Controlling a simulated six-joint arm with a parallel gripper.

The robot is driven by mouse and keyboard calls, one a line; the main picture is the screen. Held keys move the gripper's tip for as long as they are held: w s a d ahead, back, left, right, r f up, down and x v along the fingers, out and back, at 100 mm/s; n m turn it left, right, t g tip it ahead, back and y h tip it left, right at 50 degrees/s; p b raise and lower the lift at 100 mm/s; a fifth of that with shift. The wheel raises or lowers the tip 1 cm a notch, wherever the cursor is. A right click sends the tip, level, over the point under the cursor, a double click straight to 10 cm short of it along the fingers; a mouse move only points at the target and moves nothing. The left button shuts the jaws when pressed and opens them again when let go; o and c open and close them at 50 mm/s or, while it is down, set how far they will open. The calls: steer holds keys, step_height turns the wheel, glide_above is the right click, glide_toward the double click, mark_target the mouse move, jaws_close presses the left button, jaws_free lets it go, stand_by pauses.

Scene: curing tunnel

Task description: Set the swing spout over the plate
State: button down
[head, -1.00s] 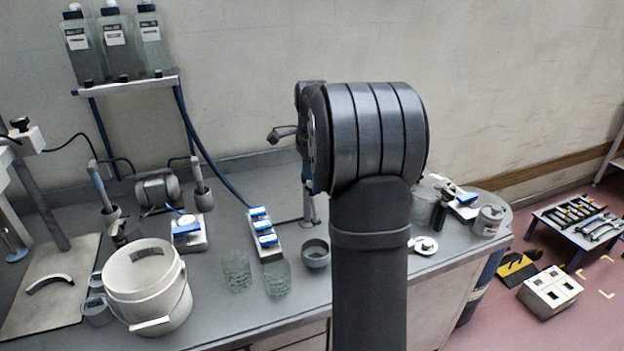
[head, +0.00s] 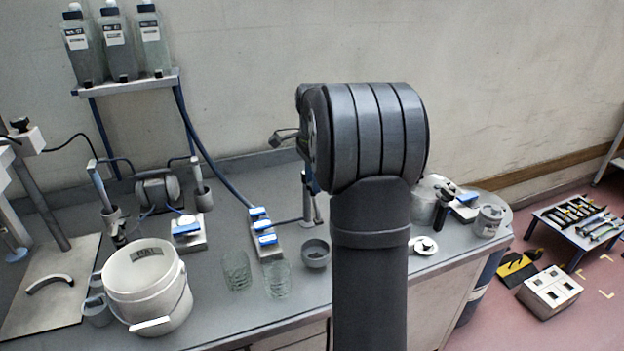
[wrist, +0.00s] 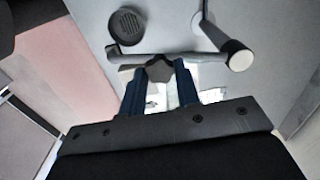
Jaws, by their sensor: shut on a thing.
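In the wrist view a grey tube that looks like the swing spout (wrist: 203,57) runs across the picture. It meets a light round cap (wrist: 240,55) at the right, where an upright part (wrist: 205,27) also shows. My gripper (wrist: 160,73) has its two blue fingers around a dark collar on the tube and is shut on it.
A white bucket (head: 147,300), two clear beakers (head: 236,270), a grey cup (head: 316,254) and a blue-and-white block (head: 265,240) stand on the bench left of my arm. Bottles (head: 117,50) sit on a rack behind.

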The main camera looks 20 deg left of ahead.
steer(key=w+d+n, duration=0.4)
steer(key=w+n, duration=0.7)
steer(key=n, duration=0.3)
steer(key=shift+w+d, duration=0.15)
steer(key=shift+d, duration=0.05)
stand_by(0.3)
steer(key=c, duration=1.1)
jaws_free()
step_height(320, 180, up, 12)
